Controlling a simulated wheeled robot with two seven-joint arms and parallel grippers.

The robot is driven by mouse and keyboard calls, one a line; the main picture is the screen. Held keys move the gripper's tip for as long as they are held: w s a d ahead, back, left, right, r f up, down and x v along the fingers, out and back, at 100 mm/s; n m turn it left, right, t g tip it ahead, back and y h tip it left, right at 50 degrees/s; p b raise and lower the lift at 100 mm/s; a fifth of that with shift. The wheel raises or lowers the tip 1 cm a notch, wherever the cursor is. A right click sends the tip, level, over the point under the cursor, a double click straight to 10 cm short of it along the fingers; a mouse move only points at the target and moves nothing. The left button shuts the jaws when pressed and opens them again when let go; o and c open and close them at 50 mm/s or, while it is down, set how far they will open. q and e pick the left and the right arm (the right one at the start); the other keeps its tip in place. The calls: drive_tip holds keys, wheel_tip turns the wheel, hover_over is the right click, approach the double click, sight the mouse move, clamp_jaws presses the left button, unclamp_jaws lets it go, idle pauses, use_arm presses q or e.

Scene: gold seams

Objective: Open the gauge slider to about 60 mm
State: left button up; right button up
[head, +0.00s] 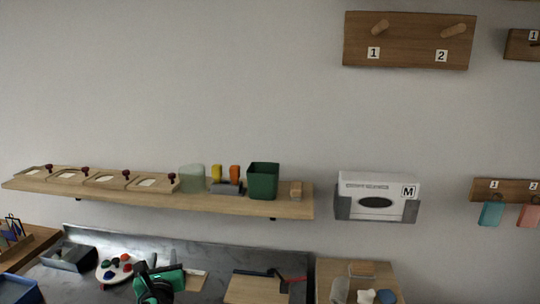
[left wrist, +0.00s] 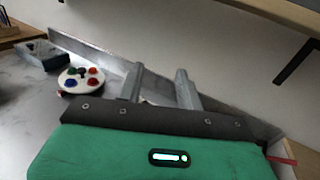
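A dark bar with a red end (head: 281,275) lies across a light wooden board (head: 255,290) on the grey bench; it may be the gauge with its slider, but its opening is too small to read. A thin red piece (left wrist: 281,160) shows at the lower right of the left wrist view. My left gripper (head: 158,268), green and black, is over the bench to the left of the board. In the left wrist view its two grey fingers (left wrist: 160,72) stand apart with nothing between them. My right gripper is not in view.
A white palette with coloured knobs (head: 116,267) and a grey tray (head: 70,257) are left of my gripper. A wooden shelf (head: 230,204) with a green bin (head: 263,180) hangs above the bench. A wooden box (head: 334,282) stands to the right.

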use_arm(q)
drive_tip(key=s+d+f+n+g+h, duration=0.2)
drive_tip(key=s+f+n+g, duration=0.4)
drive_tip(key=s+f+n, duration=0.85)
drive_tip(key=s+d+f+n+g+h, duration=0.1)
drive_tip(key=s+f+n+g, duration=0.25)
drive_tip(key=s+n, duration=0.65)
drive_tip(key=s+d+f+n+g+h, duration=0.2)
drive_tip(key=s+f+n+g, duration=0.3)
drive_tip(key=s, duration=0.9)
wheel_tip(320, 180, down, 30)
drive_tip(key=s, duration=0.2)
drive_tip(key=s+a+f+g, duration=0.1)
drive_tip(key=s+f, duration=0.8)
drive_tip(key=s+a+f, duration=0.2)
drive_tip(key=s+f, duration=0.7)
drive_tip(key=shift+s+a+f+g, duration=0.15)
drive_tip(key=shift+a+f+g, duration=0.1)
drive_tip(key=shift+f+g, duration=0.1)
